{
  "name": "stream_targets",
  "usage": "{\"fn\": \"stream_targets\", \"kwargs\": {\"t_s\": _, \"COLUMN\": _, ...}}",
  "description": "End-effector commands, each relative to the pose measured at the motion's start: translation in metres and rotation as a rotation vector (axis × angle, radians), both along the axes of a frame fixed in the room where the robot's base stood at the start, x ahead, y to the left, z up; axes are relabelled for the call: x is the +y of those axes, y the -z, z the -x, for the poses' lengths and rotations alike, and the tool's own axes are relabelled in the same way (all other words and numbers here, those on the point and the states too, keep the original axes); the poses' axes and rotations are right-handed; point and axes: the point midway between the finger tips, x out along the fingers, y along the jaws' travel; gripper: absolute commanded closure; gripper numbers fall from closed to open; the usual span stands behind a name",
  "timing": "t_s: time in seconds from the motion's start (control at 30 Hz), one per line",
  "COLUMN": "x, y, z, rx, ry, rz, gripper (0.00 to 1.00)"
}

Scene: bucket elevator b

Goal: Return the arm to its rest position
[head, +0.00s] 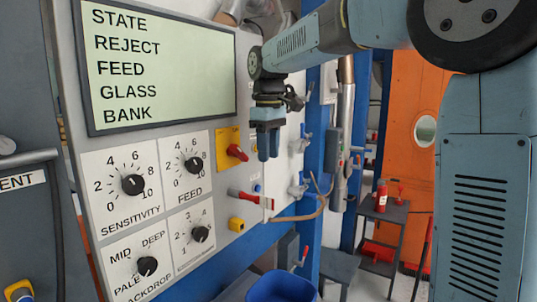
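My arm comes in from the upper right and reaches left across the front of a grey control panel (125,157). My gripper (268,157) hangs down at the arm's end, in front of the panel's right part, near a red switch handle (238,153) on a yellow plate. Its blue fingers look close together from this side. Any gap between them is too small to tell. I see nothing hanging from the fingers. Whether the gripper touches the panel cannot be told.
The panel carries a screen (160,70), several black knobs and a red lever (250,199). A blue bin (281,287) stands below. Right of it are blue posts, valves and a dark shelf (384,222) with a red extinguisher (381,195). An orange door (405,130) stands behind.

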Motion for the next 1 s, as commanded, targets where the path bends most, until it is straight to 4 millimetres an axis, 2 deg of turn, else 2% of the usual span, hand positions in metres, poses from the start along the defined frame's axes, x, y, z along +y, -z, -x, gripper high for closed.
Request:
{"fn": "stream_targets", "kwargs": {"t_s": 0.23, "x": -0.003, "y": 0.0, "z": 0.004, "rx": -0.008, "ry": 0.012, "rz": 0.001, "gripper": 0.63}}
{"fn": "stream_targets", "kwargs": {"t_s": 0.37, "x": -0.017, "y": -0.001, "z": 0.019, "rx": -0.041, "ry": 0.07, "rz": 0.006, "gripper": 0.63}}
{"fn": "stream_targets", "kwargs": {"t_s": 0.67, "x": -0.072, "y": 0.008, "z": 0.085, "rx": -0.175, "ry": 0.31, "rz": -0.005, "gripper": 0.63}}
{"fn": "stream_targets", "kwargs": {"t_s": 1.0, "x": -0.131, "y": 0.039, "z": 0.163, "rx": -0.319, "ry": 0.587, "rz": -0.075, "gripper": 0.63}}
